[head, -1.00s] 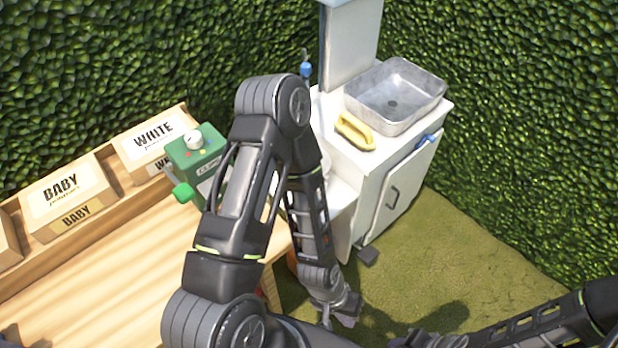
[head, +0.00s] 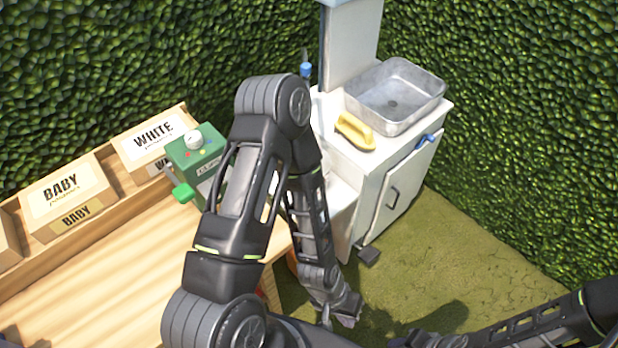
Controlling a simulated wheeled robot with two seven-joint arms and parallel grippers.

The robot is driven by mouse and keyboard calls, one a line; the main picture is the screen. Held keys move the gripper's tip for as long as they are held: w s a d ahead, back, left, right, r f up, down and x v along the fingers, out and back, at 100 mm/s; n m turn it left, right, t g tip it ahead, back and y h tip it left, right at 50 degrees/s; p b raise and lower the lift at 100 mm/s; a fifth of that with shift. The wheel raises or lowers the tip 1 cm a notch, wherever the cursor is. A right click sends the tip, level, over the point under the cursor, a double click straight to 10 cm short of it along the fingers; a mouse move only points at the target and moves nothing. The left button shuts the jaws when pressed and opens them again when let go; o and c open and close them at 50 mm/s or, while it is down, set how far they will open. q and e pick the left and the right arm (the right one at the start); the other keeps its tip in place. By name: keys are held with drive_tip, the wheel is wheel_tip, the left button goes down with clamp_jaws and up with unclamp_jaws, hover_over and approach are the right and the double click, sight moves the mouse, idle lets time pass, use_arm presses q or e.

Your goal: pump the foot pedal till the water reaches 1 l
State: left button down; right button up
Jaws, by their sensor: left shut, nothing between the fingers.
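The foot pedal (head: 369,256) is a small dark block on the ground at the foot of the white sink cabinet (head: 385,195). My left gripper (head: 347,318) is shut and empty, pointing down close to the ground, in front of the pedal and a little to its left; the two are apart. A grey metal basin (head: 397,97) sits on the cabinet top. I cannot make out any water level or 1 l mark. My right arm comes in at the lower right, and its fingers cannot be made out at the bottom edge.
A yellow object (head: 355,131) lies beside the basin. A wooden table (head: 110,275) on the left bears a green machine (head: 197,150) and boxes labelled BABY (head: 68,200) and WHITE (head: 158,138). Hedges close off the back and right. Grass to the right of the cabinet is clear.

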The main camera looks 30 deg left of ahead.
drive_tip(key=shift+c, duration=0.5)
clamp_jaws()
idle(1.1)
